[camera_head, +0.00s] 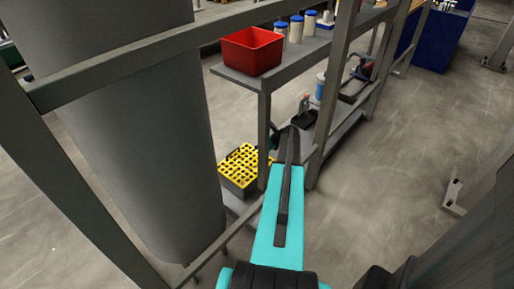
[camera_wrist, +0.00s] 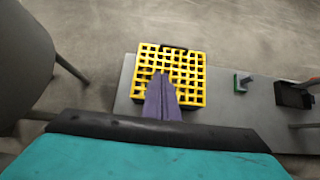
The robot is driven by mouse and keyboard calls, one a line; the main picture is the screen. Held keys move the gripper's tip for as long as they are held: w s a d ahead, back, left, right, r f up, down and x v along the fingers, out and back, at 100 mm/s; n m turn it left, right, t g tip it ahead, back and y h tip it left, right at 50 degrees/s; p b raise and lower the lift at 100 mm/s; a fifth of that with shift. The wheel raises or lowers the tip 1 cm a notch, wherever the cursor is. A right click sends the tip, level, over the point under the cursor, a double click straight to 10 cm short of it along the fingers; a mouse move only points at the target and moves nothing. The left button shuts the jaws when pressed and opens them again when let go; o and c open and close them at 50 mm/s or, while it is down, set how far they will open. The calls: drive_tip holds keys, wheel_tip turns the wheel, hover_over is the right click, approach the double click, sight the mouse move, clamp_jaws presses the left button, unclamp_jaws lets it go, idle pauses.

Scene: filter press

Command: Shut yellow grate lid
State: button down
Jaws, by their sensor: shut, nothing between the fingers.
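The yellow grate lid (camera_head: 245,166) lies over a dark box (camera_head: 238,186) on the lower shelf, beside the large grey cylinder. In the wrist view the yellow grate lid (camera_wrist: 191,65) looks flat over the box, seen from above; I cannot tell whether it is fully seated. My gripper (camera_wrist: 163,78) is shut and empty, its fingertips over the lid's near middle part. I cannot tell whether they touch it. In the head view the arm hides my fingertips and the lid's right side is close to a shelf post.
A red bin (camera_head: 252,52) and several blue-capped bottles (camera_head: 296,28) stand on the upper shelf. Grey posts (camera_head: 335,90) and rails frame the space. The grey cylinder (camera_head: 130,120) stands at left. Small items (camera_wrist: 294,95) lie farther right on the lower shelf (camera_wrist: 225,112).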

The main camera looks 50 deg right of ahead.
wheel_tip(320, 180, up, 8)
drive_tip(key=s, duration=0.2)
drive_tip(key=shift+a, duration=0.15)
idle(0.5)
